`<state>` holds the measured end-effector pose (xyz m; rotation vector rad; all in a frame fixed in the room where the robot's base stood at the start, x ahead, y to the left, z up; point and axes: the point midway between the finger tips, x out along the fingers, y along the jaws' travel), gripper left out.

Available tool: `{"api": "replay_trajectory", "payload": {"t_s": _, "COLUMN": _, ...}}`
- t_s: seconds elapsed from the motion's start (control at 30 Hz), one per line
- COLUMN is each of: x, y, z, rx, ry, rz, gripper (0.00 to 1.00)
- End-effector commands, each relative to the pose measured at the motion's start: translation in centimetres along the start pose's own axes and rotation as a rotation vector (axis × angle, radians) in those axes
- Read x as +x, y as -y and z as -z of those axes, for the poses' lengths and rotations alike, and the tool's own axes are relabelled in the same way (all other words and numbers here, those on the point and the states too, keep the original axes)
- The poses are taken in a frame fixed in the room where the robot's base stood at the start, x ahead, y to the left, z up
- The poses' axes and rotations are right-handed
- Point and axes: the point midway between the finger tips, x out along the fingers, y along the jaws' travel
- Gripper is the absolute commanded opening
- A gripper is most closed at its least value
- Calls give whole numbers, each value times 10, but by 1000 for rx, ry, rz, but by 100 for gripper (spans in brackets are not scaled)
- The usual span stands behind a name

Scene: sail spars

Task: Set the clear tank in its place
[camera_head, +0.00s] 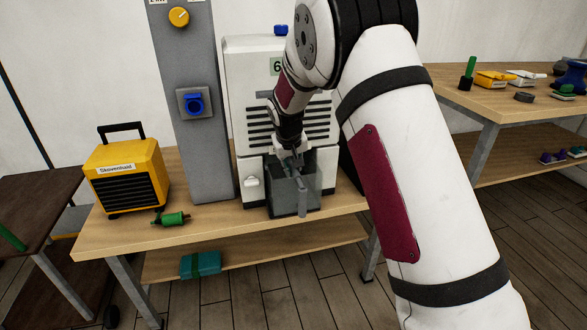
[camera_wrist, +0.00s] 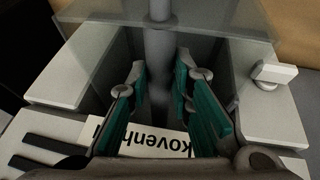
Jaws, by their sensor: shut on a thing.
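The clear tank (camera_head: 283,199) is a see-through grey box with a grey upright bar on its front. It stands at the lower front of the white machine (camera_head: 235,85), between two white side blocks, at least partly in the bay. I cannot tell how deep it sits. My gripper (camera_head: 294,160) reaches down over it from above. In the wrist view, the teal-padded fingers of my gripper (camera_wrist: 161,88) are closed around the tank's grey bar (camera_wrist: 159,50). The tank's clear wall (camera_wrist: 100,40) spreads beyond the fingers. My fingers partly hide the bay.
A grey column (camera_head: 205,140) with a blue socket stands left of the machine. A yellow heater (camera_head: 125,172) and a green-handled tool (camera_head: 174,218) sit on the bench (camera_head: 120,230). A white latch (camera_wrist: 272,75) projects from one side block. Bench front is partly clear.

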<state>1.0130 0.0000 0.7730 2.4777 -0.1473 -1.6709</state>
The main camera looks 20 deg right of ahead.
Motion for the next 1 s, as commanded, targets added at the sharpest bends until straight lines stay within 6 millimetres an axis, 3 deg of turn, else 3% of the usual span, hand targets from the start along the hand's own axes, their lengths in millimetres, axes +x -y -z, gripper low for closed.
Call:
{"api": "replay_trajectory", "payload": {"t_s": 0.73, "x": 9, "y": 0, "z": 23, "rx": 2, "ry": -1, "rz": 0, "gripper": 0}}
{"api": "replay_trajectory", "payload": {"t_s": 0.77, "x": 9, "y": 0, "z": 23, "rx": 2, "ry": -1, "rz": 0, "gripper": 24}}
{"api": "replay_trajectory", "payload": {"t_s": 0.83, "x": 9, "y": 0, "z": 23, "rx": 1, "ry": -1, "rz": 0, "gripper": 40}}
{"api": "replay_trajectory", "payload": {"t_s": 1.0, "x": 9, "y": 0, "z": 22, "rx": 1, "ry": -1, "rz": 0, "gripper": 44}}
